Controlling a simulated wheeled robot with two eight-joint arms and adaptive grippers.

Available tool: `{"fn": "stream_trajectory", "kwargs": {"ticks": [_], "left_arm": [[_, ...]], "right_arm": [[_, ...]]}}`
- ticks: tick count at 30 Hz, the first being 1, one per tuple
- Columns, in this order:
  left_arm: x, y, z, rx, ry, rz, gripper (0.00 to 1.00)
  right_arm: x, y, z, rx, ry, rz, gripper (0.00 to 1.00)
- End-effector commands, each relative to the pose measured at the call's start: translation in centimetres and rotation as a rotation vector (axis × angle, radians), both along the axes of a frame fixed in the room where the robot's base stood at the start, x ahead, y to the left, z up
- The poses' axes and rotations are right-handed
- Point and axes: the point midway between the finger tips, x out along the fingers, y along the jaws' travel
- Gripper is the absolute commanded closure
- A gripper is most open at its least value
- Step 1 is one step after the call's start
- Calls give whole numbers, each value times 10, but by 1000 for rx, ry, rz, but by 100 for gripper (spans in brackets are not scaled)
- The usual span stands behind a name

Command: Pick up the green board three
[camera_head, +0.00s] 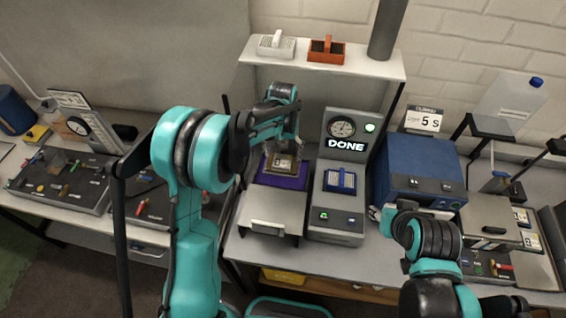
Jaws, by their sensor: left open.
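My left gripper (287,146) is open and points down, just above a small board (282,164) with a pale label. The board lies on a purple pad (265,181) on a grey-white device. The gripper and arm partly cover it. I cannot tell if the fingers touch it, and its colour and number are too small to read. More small boards with pale labels, one upper (521,217) and one lower (532,241), lie at the right; their numbers are unclear. My right arm enters at the bottom right; its gripper cannot be made out.
A grey device with a "DONE" screen (346,146) holds a blue rack (340,181). A shelf (300,57) above carries a white and an orange basket (326,50). Tool trays lie left.

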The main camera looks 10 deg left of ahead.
Motion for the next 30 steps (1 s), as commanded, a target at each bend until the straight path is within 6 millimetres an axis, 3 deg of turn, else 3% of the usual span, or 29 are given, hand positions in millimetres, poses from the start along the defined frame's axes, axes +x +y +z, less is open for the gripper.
{"fn": "stream_trajectory", "kwargs": {"ticks": [6,14,21,23,24,30], "left_arm": [[1,2,-30,0,-1,0,21],[0,2,-33,0,-1,0,21],[0,2,-33,0,-1,0,76],[0,2,-33,0,-1,0,77],[0,2,-33,0,-1,0,81],[0,2,-32,0,-1,0,82]], "right_arm": [[0,0,-2,0,0,0,60],[0,0,-1,0,0,0,60],[0,0,-1,0,0,0,60],[0,0,-1,0,0,0,60],[0,0,-1,0,0,0,60],[0,0,-1,0,0,0,60]]}}
